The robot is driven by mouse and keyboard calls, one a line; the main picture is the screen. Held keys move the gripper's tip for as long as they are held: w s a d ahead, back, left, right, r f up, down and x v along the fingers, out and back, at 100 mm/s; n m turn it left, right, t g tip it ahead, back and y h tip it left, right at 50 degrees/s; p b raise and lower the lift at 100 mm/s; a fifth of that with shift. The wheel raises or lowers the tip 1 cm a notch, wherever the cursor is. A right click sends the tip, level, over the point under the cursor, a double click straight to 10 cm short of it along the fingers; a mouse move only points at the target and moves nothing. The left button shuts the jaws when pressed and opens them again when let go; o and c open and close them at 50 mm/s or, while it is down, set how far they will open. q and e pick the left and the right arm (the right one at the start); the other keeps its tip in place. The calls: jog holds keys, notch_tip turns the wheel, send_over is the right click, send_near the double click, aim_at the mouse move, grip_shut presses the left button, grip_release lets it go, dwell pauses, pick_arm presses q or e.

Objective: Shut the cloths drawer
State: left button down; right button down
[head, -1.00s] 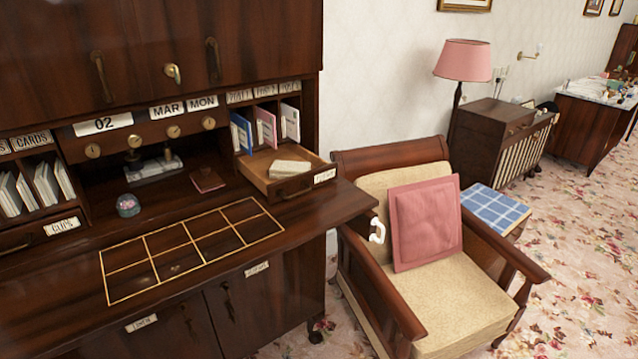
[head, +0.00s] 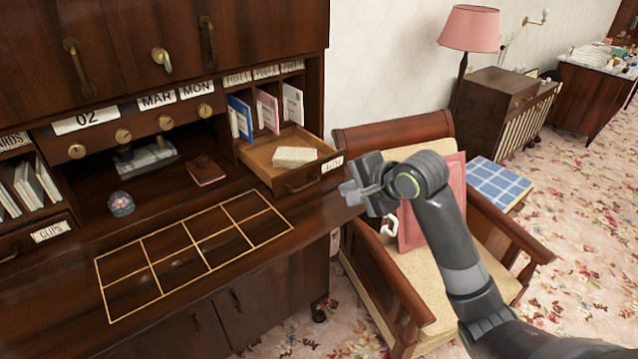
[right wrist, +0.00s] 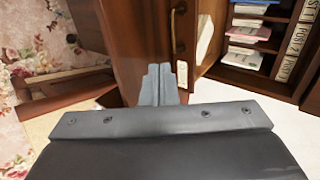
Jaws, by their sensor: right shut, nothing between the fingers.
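The cloths drawer (head: 262,172) stands open in the desk's right part, below the pigeonholes, with pale folded cloths (head: 294,157) inside. Its front has a dark handle (head: 300,185) and a label (head: 332,164). The drawer front with its handle (right wrist: 178,32) also shows in the right wrist view, turned on its side. My right gripper (head: 350,193) is shut and empty, just right of the drawer front near its labelled end. In the right wrist view its fingertips (right wrist: 158,72) overlap the front's lower part; I cannot tell whether they touch. My left gripper is not in view.
The desk top (head: 180,282) carries a gold-lined grid, with a snow globe (head: 121,204) and a reddish booklet (head: 205,172) behind. An armchair (head: 385,130) with a pink cushion stands right of the desk, under my right arm. Patterned carpet lies free at far right.

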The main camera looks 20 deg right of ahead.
jog(key=p+x, duration=0.1)
jog(key=x, duration=0.9)
jog(key=shift+a, duration=0.1)
jog(key=shift+w+a+f+p, duration=0.15)
jog(key=shift+w+p, duration=0.1)
jog(key=shift+w, duration=0.2)
jog(key=shift+w+a+p, duration=0.2)
jog(key=shift+w+p, duration=0.05)
jog(key=shift+w, duration=0.25)
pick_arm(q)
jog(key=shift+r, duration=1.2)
pick_arm(e)
jog(key=shift+w+a+f, duration=0.1)
jog(key=shift+w, duration=0.3)
jog(key=shift+w+a+f, duration=0.15)
jog(key=shift+w, duration=0.25)
